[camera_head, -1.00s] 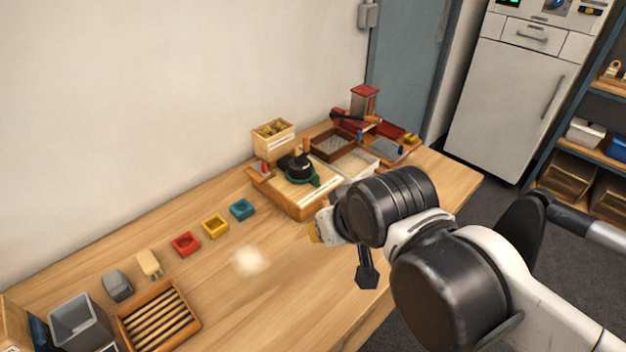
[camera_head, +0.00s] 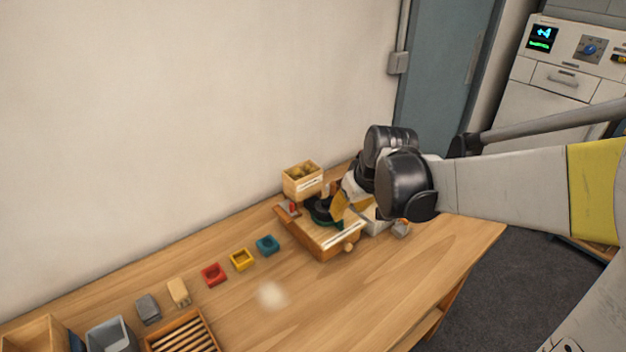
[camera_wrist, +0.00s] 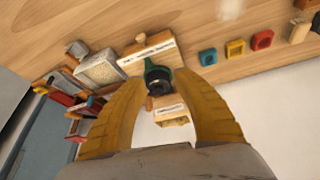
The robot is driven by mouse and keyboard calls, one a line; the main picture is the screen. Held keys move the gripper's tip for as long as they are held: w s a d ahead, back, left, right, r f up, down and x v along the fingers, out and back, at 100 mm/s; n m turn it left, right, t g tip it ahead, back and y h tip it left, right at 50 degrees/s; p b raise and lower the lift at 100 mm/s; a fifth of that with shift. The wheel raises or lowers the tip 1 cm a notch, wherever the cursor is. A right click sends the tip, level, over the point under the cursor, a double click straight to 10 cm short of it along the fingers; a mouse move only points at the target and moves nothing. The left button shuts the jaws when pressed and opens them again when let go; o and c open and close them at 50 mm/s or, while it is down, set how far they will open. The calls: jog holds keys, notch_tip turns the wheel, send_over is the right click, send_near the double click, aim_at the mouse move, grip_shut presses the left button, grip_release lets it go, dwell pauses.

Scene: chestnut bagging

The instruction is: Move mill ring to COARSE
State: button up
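The mill (camera_head: 328,236) is a wooden box on the table with a dark round top and a green ring (camera_head: 318,222). In the wrist view the green ring (camera_wrist: 152,72) shows around the black hub (camera_wrist: 159,88), between and beyond my fingers. My gripper (camera_wrist: 172,82) is open, its two yellow fingers spread on either side of the mill top. No contact with the ring can be made out. In the head view my gripper (camera_head: 345,212) is at the right of the mill top, and my wrist hides part of that area. The COARSE mark cannot be read.
A labelled wooden bin (camera_head: 302,181) stands behind the mill. Teal (camera_head: 267,245), yellow (camera_head: 241,259) and red (camera_head: 213,275) blocks line the table to the left. A slatted wooden tray (camera_head: 183,335) is at the front left. The table's front middle is clear.

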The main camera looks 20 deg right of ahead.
jog(key=p, duration=0.1)
send_near(342, 220)
jog(key=shift+n+g, duration=0.3)
jog(key=b+x, duration=0.2)
jog(key=x, duration=0.9)
jog(key=shift+w+b, duration=0.2)
jog(key=shift+b, duration=0.15)
grip_shut()
